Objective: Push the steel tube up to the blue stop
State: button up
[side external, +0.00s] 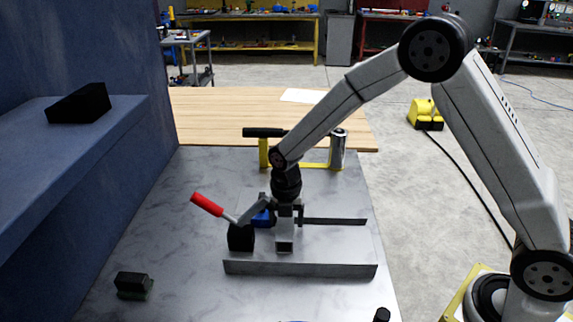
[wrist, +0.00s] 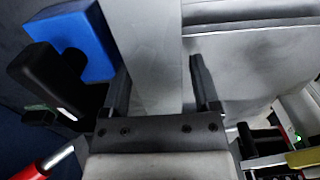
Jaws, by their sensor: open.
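The steel tube (side external: 284,246) is a grey bar lying between the two rails, its square end facing the side camera. In the wrist view the tube (wrist: 152,45) passes between the fingers of my gripper (wrist: 160,78). The gripper is open, with a gap at the tube's right side and the left finger close to its left edge. In the side view my gripper (side external: 286,216) points down over the tube. The blue stop (side external: 262,217) is just left of it, partly hidden. In the wrist view the blue stop (wrist: 86,38) borders the tube's left edge; contact cannot be told.
A black clamp block (side external: 240,238) with a red handle (side external: 207,204) stands left of the tube. A near rail (side external: 300,269) and far rail (side external: 335,221) flank it. A yellow-framed fixture (side external: 263,153) stands behind. A blue wall with a ledge (side external: 60,150) bounds the left.

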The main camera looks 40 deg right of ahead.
jog(key=shift+w+a, duration=0.15)
jog(key=shift+w+r, duration=0.1)
jog(key=shift+r, duration=1.15)
jog(key=shift+s+r, duration=0.2)
jog(key=shift+r, duration=2.05)
jog(key=s+d+m+t, duration=0.1)
jog(key=s+d+m, duration=0.2)
jog(key=s+m, duration=0.5)
jog(key=s+d+m+t, duration=0.1)
jog(key=s+d+m, duration=0.3)
jog(key=s+m, duration=0.5)
jog(key=m, duration=1)
jog(key=shift+f+t, duration=0.15)
jog(key=shift+t, duration=0.15)
jog(key=shift+c, duration=0.2)
